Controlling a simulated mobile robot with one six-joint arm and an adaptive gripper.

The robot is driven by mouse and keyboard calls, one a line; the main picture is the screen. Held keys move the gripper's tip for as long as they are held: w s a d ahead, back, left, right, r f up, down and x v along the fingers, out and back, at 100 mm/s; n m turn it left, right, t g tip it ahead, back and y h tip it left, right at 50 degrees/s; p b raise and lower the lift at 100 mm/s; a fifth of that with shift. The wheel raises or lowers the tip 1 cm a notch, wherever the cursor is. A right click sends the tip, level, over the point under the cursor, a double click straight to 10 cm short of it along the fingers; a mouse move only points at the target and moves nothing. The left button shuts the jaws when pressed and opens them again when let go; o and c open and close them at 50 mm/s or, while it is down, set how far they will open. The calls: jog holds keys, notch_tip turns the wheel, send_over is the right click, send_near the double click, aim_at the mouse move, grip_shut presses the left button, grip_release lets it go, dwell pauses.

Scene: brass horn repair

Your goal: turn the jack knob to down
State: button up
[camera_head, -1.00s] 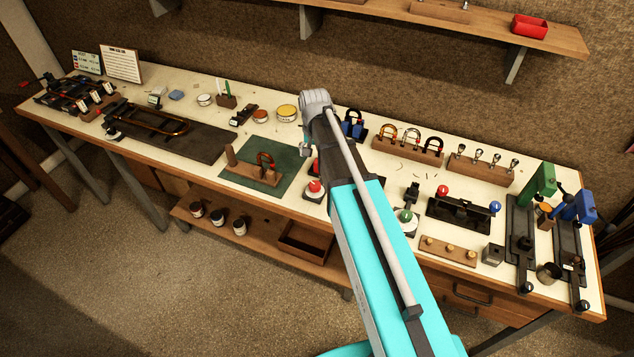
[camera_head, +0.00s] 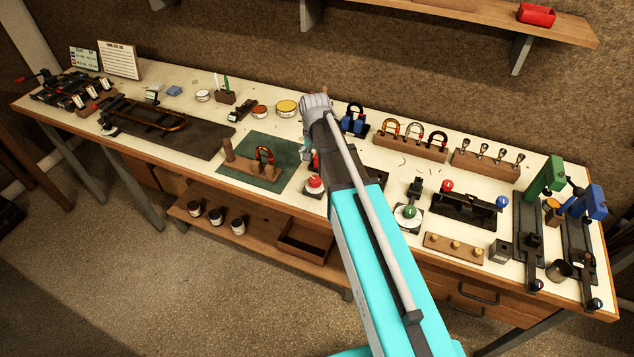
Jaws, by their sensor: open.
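A red-topped knob (camera_head: 315,182) stands on a pale dial plate by the green mat, left of my arm. A green-topped knob (camera_head: 408,212) stands on another pale dial plate, right of my arm, with a small black post (camera_head: 415,190) behind it. I cannot tell for sure which is the jack knob, nor read either setting. My arm reaches up over the bench between the two knobs, its wrist above the middle of the bench.
The green mat (camera_head: 283,182) holds a wooden block with a brass loop. A black fixture (camera_head: 462,210) with red and blue knobs and green and blue upright tools (camera_head: 548,175) stand at right. A wooden strip with brass studs (camera_head: 455,248) lies near the front edge.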

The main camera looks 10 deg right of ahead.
aim_at(316, 179)
jog(key=shift+f+b, duration=4.3)
jog(key=shift+f, duration=0.25)
jog(key=c, duration=1.1)
